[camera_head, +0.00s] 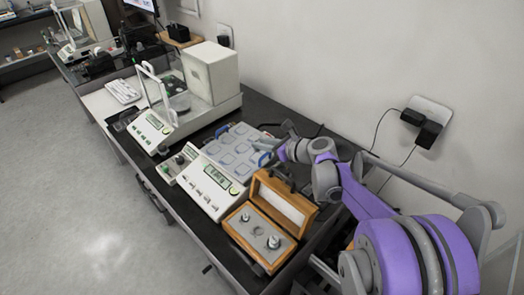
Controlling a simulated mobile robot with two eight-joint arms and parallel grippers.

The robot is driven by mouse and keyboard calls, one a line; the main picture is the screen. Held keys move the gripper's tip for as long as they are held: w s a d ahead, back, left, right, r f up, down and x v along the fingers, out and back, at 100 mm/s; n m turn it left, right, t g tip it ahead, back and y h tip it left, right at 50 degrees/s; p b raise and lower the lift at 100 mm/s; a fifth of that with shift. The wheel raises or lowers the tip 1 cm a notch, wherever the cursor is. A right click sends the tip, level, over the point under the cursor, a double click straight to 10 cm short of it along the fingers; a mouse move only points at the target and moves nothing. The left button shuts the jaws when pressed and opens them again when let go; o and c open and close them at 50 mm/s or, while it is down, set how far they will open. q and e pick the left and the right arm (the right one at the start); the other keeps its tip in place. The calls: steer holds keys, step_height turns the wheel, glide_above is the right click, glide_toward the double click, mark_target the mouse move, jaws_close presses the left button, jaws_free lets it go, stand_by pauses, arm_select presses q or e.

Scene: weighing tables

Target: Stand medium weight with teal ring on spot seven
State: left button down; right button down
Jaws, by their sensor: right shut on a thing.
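My right gripper (267,154) is at the right edge of a light blue-grey board with several pale square spots (237,150). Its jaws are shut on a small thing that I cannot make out. I see no teal ring or spot numbers at this size. An open wooden weight box (237,243) stands in front of the board, with its lid raised. Small metal weights (273,242) stand in its grey insert. My left gripper is not in view.
A white balance with a display and keys (213,187) stands left of the wooden box. A glass-sided balance (212,73) stands farther back. My right arm passes over the table's right side, near the wall.

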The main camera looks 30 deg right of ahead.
steer(key=shift+f, duration=1.5)
steer(key=shift+f, duration=0.2)
steer(key=c, duration=0.8)
jaws_free()
steer(key=shift+o, duration=0.2)
steer(key=shift+r, duration=0.3)
steer(key=v, duration=1.2)
